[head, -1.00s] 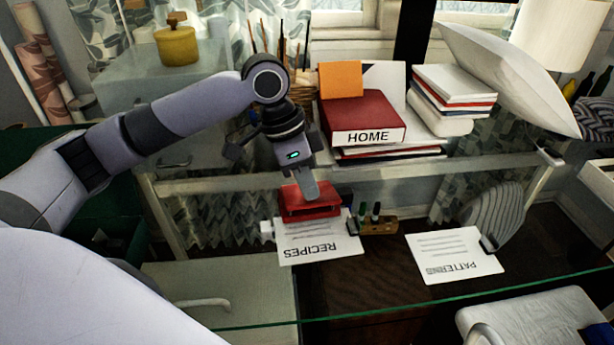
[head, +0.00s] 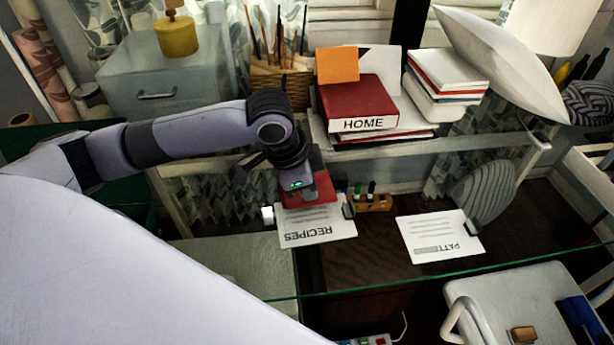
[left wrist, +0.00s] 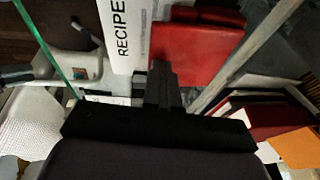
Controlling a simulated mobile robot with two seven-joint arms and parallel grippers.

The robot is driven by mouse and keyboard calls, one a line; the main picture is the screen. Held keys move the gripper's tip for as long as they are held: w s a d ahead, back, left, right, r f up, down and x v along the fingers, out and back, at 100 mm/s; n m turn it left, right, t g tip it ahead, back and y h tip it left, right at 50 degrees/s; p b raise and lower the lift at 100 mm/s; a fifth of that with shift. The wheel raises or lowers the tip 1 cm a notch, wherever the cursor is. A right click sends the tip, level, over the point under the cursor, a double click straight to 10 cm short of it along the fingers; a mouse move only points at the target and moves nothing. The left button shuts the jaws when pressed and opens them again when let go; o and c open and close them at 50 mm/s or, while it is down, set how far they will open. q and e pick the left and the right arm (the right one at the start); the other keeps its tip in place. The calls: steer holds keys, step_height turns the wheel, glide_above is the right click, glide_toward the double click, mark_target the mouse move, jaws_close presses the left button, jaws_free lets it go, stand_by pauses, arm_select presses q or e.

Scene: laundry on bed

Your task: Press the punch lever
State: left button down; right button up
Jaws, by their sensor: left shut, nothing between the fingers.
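The red punch (head: 325,186) stands on the glass desk in the head view, partly hidden behind my left gripper. The RECIPES sheet (head: 318,226) lies at its front edge. My left gripper (head: 304,198) is shut and empty, pointing down over the punch. In the left wrist view its closed fingers (left wrist: 161,88) are in front of the red punch (left wrist: 190,52), with the RECIPES sheet (left wrist: 122,38) beside it. I cannot tell whether the fingertips touch the lever. My right gripper is not in view.
A wooden holder with pens (head: 372,203) stands just right of the punch. The PATTERNS sheet (head: 438,237) lies further right. Behind is a raised shelf with the red HOME binder (head: 358,103) and a stack of books (head: 446,72). A white chair (head: 515,295) is at front right.

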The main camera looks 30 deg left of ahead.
arm_select(q)
steer(key=shift+s+f, duration=0.1)
step_height(320, 180, up, 5)
steer(key=p, duration=0.6)
steer(key=shift+a, duration=0.1)
steer(key=v, duration=0.9)
steer(key=shift+s, duration=0.25)
